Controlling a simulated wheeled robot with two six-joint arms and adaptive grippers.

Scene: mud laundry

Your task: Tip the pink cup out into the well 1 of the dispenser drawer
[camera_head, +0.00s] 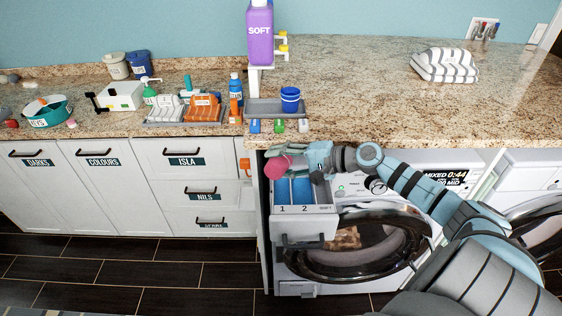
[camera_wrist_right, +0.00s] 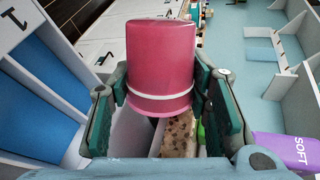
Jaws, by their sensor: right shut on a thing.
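The pink cup (camera_head: 277,167) is held in the air over the left part of the open dispenser drawer (camera_head: 304,223), above the side of well 1 (camera_head: 282,190). The cup looks tilted; its contents cannot be seen. My right gripper (camera_head: 300,159) is shut on it. In the right wrist view the pink cup (camera_wrist_right: 160,60), with a white band, sits between the two fingers of my right gripper (camera_wrist_right: 168,98). The drawer has blue-lined wells marked 1 and 2 and a part marked SOFT. The blue lining also shows in the right wrist view (camera_wrist_right: 45,70). My left gripper is out of view.
The washing machine (camera_head: 355,245) is below and right of the drawer. Above, a counter ledge carries a grey tray (camera_head: 262,108) with a blue cup (camera_head: 290,98), and a purple SOFT bottle (camera_head: 260,35) stands on a stand. The counter's right side is mostly clear, with striped towels (camera_head: 444,66).

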